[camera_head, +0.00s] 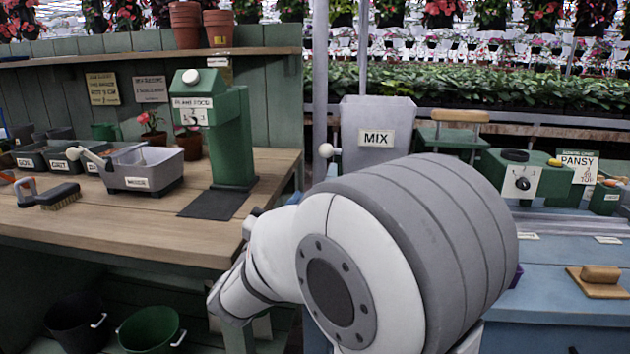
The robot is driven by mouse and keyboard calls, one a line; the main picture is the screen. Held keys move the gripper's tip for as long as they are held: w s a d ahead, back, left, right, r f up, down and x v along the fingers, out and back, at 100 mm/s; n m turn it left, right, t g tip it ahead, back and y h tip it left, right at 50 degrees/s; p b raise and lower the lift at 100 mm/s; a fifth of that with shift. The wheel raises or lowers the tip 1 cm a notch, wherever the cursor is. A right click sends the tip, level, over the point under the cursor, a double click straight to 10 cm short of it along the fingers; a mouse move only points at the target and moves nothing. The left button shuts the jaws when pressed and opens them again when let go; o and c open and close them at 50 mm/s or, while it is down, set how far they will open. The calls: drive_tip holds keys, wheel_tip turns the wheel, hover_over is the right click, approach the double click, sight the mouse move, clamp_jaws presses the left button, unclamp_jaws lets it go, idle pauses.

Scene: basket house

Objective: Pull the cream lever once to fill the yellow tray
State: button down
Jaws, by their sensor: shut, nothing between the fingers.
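A pale, cream-white ball knob (327,150) sticks out at the left side of the grey hopper (376,110) labelled MIX. It looks like the end of a lever, and its lower part is hidden. I see no yellow tray; the area under the hopper is covered by my own arm. My arm fills the middle foreground, its links reaching left toward the wooden bench edge. I cannot make out my gripper's fingers.
The wooden bench (110,232) at left holds a grey tray (145,178), a brush (58,196) and the green plant food dispenser (232,130). Buckets (148,328) stand below left.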

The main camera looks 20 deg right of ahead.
sight(332, 151)
drive_tip(key=shift+d, duration=0.1)
drive_tip(key=b+x, duration=0.1)
drive_tip(key=x, duration=0.9)
